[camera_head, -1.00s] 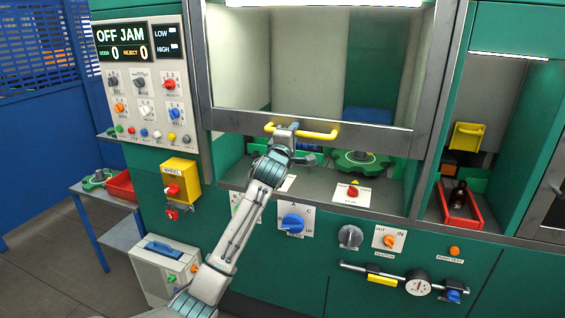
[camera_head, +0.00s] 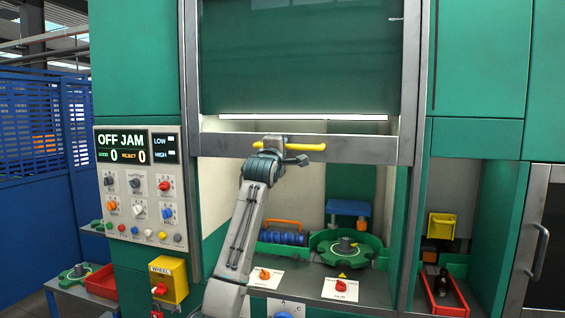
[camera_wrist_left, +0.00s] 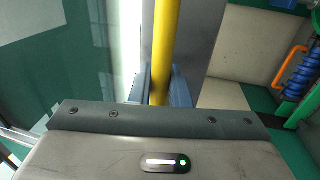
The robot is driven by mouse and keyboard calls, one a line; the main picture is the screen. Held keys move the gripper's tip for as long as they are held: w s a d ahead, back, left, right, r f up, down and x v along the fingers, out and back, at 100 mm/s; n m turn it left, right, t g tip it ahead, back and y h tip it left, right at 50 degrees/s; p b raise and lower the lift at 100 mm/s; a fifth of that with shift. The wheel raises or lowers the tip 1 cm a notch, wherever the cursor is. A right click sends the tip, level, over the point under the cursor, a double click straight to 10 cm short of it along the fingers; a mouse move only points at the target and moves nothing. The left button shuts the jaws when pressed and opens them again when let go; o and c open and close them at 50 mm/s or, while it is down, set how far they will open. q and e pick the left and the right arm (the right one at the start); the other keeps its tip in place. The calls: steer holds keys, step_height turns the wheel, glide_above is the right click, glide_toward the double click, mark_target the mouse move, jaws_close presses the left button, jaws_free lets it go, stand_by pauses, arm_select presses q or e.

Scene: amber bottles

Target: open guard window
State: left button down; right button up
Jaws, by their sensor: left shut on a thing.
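The guard window (camera_head: 300,60) is raised, with a tall opening beneath its grey bottom rail (camera_head: 365,150). A yellow bar handle (camera_head: 308,147) runs along that rail. My left gripper (camera_head: 271,146) is shut on the left part of the handle, its arm reaching up from below. In the left wrist view the handle (camera_wrist_left: 165,40) passes between the blue fingertips (camera_wrist_left: 160,87). The gripper hides part of the handle. My right gripper is in neither view.
Inside the opening are a green star wheel (camera_head: 345,248), a blue spiral part (camera_head: 284,238) with an orange handle, and a blue block (camera_head: 348,207). A control panel (camera_head: 141,190) is at left. A red tray (camera_head: 445,295) with a dark bottle is at right.

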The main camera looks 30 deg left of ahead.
arm_select(q)
steer(key=shift+r, duration=0.5)
steer(key=c, duration=1.4)
jaws_free()
steer(key=shift+c, duration=0.2)
steer(key=shift+f, duration=0.1)
steer(key=shift+s+f+b, duration=0.1)
steer(key=shift+s+b, duration=0.2)
steer(key=b+v, duration=0.5)
steer(key=v, duration=0.5)
